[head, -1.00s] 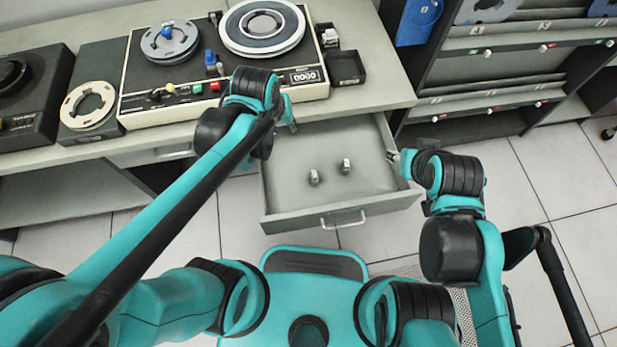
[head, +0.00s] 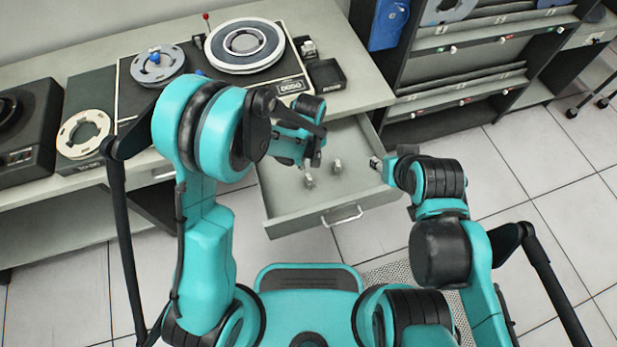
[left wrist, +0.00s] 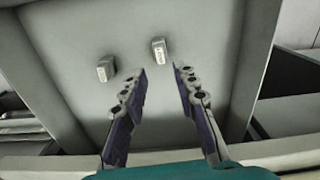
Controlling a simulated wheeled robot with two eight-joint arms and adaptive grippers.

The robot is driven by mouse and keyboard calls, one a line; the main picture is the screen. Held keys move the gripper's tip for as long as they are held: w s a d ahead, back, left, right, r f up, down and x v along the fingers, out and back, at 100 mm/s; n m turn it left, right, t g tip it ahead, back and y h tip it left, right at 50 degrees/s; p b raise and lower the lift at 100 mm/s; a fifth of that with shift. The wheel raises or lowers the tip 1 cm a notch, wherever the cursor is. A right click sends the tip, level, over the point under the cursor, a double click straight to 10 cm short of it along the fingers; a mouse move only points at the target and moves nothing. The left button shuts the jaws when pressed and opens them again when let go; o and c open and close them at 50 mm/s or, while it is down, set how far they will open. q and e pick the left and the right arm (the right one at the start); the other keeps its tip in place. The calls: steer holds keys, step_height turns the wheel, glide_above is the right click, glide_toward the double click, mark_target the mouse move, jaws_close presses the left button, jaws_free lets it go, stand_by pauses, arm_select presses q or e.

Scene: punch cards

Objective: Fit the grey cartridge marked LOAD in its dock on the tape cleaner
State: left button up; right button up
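Two small grey cartridges lie in the open drawer, a left one (head: 309,181) and a right one (head: 337,166). In the left wrist view one (left wrist: 106,68) is left of my fingers and the other (left wrist: 160,51) is just beyond the gap between the fingertips. Both bear pale labels too small to read, so I cannot tell which is LOAD. My left gripper (left wrist: 161,72) is open and empty above the drawer; it also shows in the head view (head: 310,160). The reel machine (head: 290,84), apparently the tape cleaner, is partly hidden by my left arm. My right gripper (head: 376,167) is at the drawer's right edge; its opening is unclear.
The drawer (head: 290,222) is pulled out below the desk (head: 365,88), its walls around the cartridges. A black tray (head: 326,75) stands right of the machine. A dark shelf rack (head: 450,85) stands further right.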

mark_target(309, 177)
arm_select(q)
step_height(309, 177, down, 7)
steer(key=b, duration=0.4)
steer(key=shift+r+b, duration=0.15)
steer(key=shift+b, duration=0.25)
steer(key=shift+f+b, duration=0.55)
steer(key=shift+f, duration=0.35)
jaws_close()
steer(key=shift+r, duration=0.2)
steer(key=shift+r+p, duration=1.95)
steer(key=shift+r, duration=0.9)
steer(key=shift+r, duration=0.1)
